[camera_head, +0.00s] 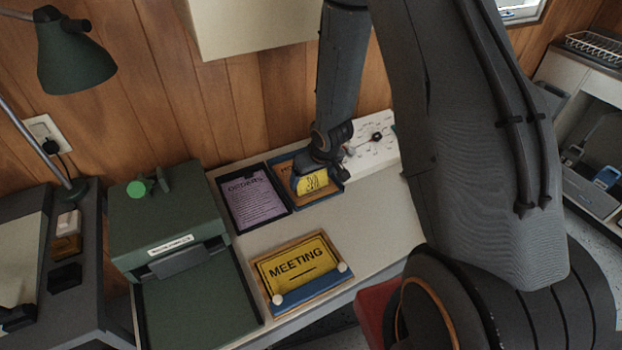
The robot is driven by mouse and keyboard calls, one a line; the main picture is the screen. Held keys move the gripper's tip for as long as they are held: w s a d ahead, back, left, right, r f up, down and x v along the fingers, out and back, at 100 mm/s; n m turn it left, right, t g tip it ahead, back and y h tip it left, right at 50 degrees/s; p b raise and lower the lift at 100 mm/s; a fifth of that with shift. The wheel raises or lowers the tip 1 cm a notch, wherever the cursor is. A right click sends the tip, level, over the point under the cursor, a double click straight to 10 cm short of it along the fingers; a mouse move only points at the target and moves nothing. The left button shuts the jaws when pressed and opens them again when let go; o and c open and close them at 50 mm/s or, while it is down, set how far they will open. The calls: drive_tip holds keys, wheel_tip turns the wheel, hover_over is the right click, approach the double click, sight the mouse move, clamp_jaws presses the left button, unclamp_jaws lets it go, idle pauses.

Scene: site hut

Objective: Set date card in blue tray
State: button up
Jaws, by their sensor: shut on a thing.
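My gripper (312,178) is shut on a small yellow card (313,184) with dark figures, which I take to be the date card. It holds the card over or in a dark blue-rimmed tray (320,202) at the back of the counter. An orange-brown sheet or board with dark lettering shows inside that tray. My gripper and wrist hide part of the tray and the card's upper edge. I cannot tell whether the card touches the tray.
A dark tray (228,212) with a purple ORDERS sheet (255,195) adjoins on the left. A yellow MEETING sign (297,258) with a blue front ledge is in front. A green machine (165,215) stands left. A white panel (372,145) is behind, right. The counter's right part is clear.

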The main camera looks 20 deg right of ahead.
drive_tip(key=shift+f, duration=0.15)
drive_tip(key=o, duration=1)
drive_tip(key=s+d+r+m+g+h+p, duration=0.1)
drive_tip(key=s+r, duration=0.5)
drive_tip(key=r, duration=0.4)
drive_tip(key=s+d+r+h+p, duration=0.1)
drive_tip(key=s+r, duration=0.5)
drive_tip(key=r, duration=0.4)
drive_tip(key=shift+m+g+y, duration=0.6)
drive_tip(key=shift+g, duration=0.1)
drive_tip(key=s+r, duration=0.1)
drive_tip(key=s, duration=0.1)
drive_tip(key=s+a+r, duration=0.1)
drive_tip(key=s, duration=0.2)
drive_tip(key=s+a+r, duration=0.1)
drive_tip(key=s+r, duration=0.1)
drive_tip(key=shift+s+a, duration=0.2)
drive_tip(key=shift+s, duration=0.1)
